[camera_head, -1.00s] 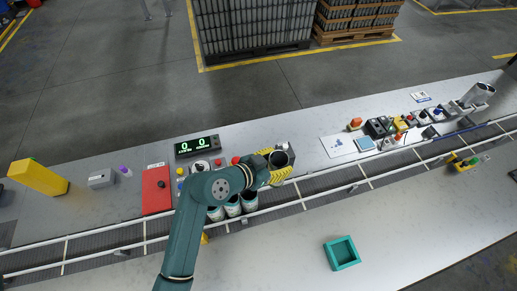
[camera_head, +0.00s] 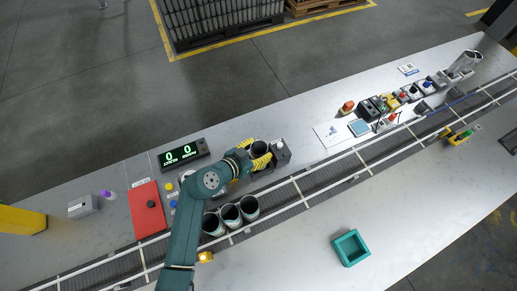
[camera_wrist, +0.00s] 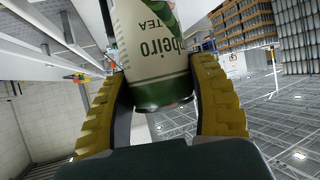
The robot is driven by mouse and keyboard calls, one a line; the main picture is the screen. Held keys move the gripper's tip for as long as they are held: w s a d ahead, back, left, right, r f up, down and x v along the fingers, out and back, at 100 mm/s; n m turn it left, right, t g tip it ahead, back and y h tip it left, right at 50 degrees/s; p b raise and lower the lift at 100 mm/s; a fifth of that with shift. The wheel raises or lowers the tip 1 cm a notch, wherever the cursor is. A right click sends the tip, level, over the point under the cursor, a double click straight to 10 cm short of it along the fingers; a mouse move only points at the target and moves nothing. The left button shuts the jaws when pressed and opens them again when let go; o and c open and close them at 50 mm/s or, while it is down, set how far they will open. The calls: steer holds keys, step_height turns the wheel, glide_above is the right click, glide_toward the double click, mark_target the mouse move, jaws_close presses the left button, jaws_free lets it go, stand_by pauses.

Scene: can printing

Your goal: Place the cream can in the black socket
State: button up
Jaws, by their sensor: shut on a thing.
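My gripper (camera_head: 258,160) has yellow ribbed fingers and is shut around the cream can (camera_wrist: 152,50). In the wrist view the can has a cream body with green lettering and a green lower band, and a finger presses on each side. In the head view its dark open top (camera_head: 260,148) shows between the fingers. The gripper and can are over or beside a dark grey block (camera_head: 282,152) behind the conveyor. This may be the black socket; the gripper covers much of it, and I cannot tell whether the can rests in it.
Several open cans (camera_head: 231,215) stand in a row on the conveyor just below my gripper. A counter display (camera_head: 183,153) and a red panel (camera_head: 148,209) lie to the left. A teal square tray (camera_head: 350,248) stands on the clear front table. Control boxes (camera_head: 372,107) are at the right.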

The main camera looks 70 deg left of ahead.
steer(key=o, duration=0.8)
steer(key=shift+a, duration=0.1)
steer(key=shift+c, duration=0.2)
steer(key=shift+r, duration=0.1)
